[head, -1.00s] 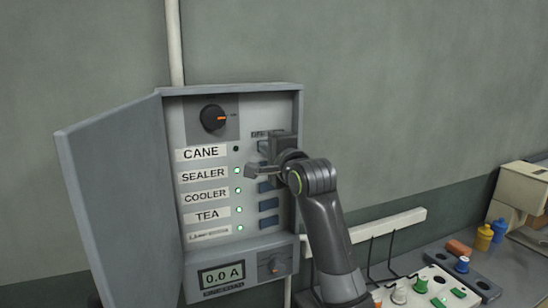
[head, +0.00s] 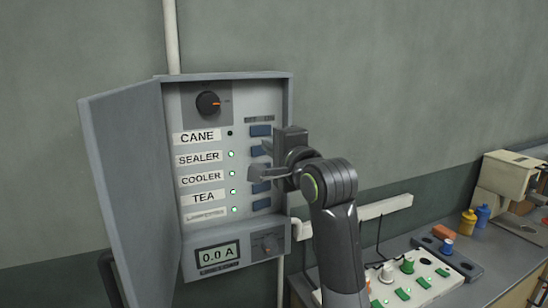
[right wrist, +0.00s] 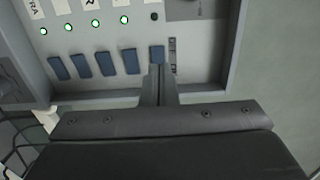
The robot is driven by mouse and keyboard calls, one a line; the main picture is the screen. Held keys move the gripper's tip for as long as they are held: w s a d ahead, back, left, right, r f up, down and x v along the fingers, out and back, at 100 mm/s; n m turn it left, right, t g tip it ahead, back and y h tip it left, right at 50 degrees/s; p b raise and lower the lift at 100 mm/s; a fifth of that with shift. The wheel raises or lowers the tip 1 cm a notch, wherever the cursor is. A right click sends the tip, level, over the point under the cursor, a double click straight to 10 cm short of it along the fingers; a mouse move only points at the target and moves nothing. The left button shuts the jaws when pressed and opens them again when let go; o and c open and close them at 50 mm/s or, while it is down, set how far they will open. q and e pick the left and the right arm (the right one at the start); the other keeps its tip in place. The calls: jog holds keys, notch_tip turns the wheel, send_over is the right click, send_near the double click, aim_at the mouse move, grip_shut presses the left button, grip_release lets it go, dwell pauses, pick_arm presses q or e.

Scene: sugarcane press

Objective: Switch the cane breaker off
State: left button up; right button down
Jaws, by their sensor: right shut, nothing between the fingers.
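The grey breaker box (head: 283,100) hangs on the wall with its door open to the left. The CANE label (head: 197,137) is the top one; the lamp (head: 230,133) beside it is dark. The blue cane breaker (head: 260,131) is at the top of the switch column; it also shows in the right wrist view (right wrist: 156,54). My right gripper (head: 256,171) is shut and empty in front of the column, lower than the cane breaker in the head view. Its fingers (right wrist: 156,82) overlap that breaker's near end in the right wrist view; contact cannot be told. My left gripper is not in view.
Below are several blue breakers with green lamps, one partly hidden by my gripper. A black knob (head: 208,103) is above and a meter reading 0.0 A (head: 217,254) below. The open door (head: 130,190) stands out at left. A white control panel (head: 395,281) is on the bench.

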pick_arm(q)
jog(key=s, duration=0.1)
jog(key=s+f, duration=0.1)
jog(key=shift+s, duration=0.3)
pick_arm(e)
jog(key=shift+v, duration=0.9)
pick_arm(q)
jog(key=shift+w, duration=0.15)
pick_arm(e)
jog(key=shift+s+a, duration=0.1)
